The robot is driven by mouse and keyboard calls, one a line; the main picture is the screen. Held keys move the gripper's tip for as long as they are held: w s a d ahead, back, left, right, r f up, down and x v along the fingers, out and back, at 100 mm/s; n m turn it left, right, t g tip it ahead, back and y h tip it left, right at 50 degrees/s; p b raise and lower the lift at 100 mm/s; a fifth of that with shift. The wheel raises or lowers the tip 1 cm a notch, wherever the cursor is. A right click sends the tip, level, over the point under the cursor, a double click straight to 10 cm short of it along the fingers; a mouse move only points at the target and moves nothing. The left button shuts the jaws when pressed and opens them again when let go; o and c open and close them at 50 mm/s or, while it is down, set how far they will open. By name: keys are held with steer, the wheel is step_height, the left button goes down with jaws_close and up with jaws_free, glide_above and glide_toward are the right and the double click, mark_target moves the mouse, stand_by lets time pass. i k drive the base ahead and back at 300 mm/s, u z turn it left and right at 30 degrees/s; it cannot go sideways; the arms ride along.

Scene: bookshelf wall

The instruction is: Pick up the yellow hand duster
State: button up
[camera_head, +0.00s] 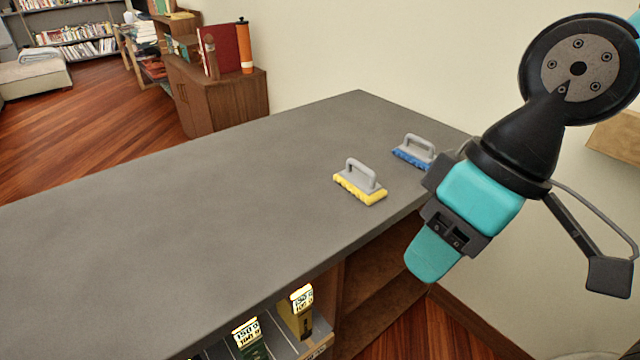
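The yellow hand duster (360,183) sits upright on the grey shelf top (200,220), right of the middle. It has a grey base with a raised grey loop handle and yellow bristles along the bottom. A similar blue hand duster (414,152) sits behind it and to the right. My gripper (436,252), teal and black, hangs at the right, beside the shelf's edge in the picture. It is apart from the yellow duster. Its fingers are seen at an angle, and whether they are open cannot be told.
The grey top is bare to the left of the dusters. Below its front edge is an open compartment (375,285), with yellow-labelled items (302,298) further left. A pale wall (400,50) stands behind. A wooden cabinet (215,100) with books stands at the back left.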

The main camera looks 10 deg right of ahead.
mark_target(365, 188)
steer(key=u, duration=1.3)
steer(key=i, duration=0.4)
steer(key=z, duration=0.45)
